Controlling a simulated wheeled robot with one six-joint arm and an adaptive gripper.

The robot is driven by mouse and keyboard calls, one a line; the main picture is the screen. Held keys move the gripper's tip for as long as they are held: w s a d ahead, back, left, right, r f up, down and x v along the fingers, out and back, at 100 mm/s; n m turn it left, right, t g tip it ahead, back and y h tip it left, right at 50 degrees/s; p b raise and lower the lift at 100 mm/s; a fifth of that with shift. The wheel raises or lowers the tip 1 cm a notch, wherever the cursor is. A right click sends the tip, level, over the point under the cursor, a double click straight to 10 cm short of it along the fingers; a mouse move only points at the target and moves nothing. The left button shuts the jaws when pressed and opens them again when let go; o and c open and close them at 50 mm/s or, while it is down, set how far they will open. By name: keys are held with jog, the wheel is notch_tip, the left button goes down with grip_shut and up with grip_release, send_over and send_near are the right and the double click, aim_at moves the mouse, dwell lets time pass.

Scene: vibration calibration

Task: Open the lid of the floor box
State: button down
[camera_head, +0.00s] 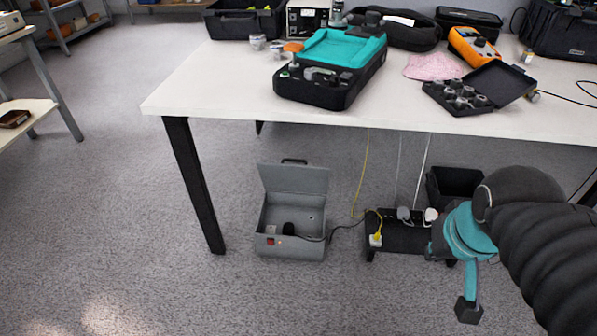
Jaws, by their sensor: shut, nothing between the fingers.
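The grey floor box (264,228) stands on the carpet below the white table, left of the middle of the view. Its lid (295,180) is raised at the back edge and stands roughly upright, with a dark handle (293,161) at its top. The inside is exposed and holds a dark plug-like item (288,229). A red switch (270,241) is on the front. My gripper (468,310) is at the lower right, apart from the box, pointing down. It is shut and empty.
A black power strip (400,236) with plugs stands right of the box, joined to it by a dark cable. A black bin (455,185) is behind it. A table leg (194,185) stands to the left. Cases and tools lie on the white table (215,90). Carpet in front is clear.

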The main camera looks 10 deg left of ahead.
jog(key=w+n+t+b, duration=0.3)
jog(key=w+n+t, duration=0.2)
jog(key=w, duration=1.2)
jog(key=w+a+f+n+t+y+b, duration=0.15)
jog(key=w+a+f+n, duration=0.25)
jog(key=w, duration=0.4)
jog(key=w+a+f+n+t+y+b, duration=0.1)
jog(key=w+a+f+n+t+b, duration=0.25)
jog(key=w, duration=0.55)
jog(key=n+g+y+b, duration=0.2)
jog(key=n+y+b, duration=0.3)
jog(key=n+y, duration=1.1)
send_near(289, 169)
jog(key=s+a+n+h, duration=0.1)
jog(key=a+n+h, duration=0.1)
jog(key=a, duration=0.2)
jog(key=w, duration=0.1)
jog(key=w+r, duration=0.1)
jog(key=r, duration=0.1)
jog(key=shift+w+a, duration=0.25)
jog(key=shift+w, duration=0.15)
jog(key=shift+w+a+r, duration=0.1)
jog(key=shift+w+r, duration=0.2)
jog(key=shift+w, duration=0.3)
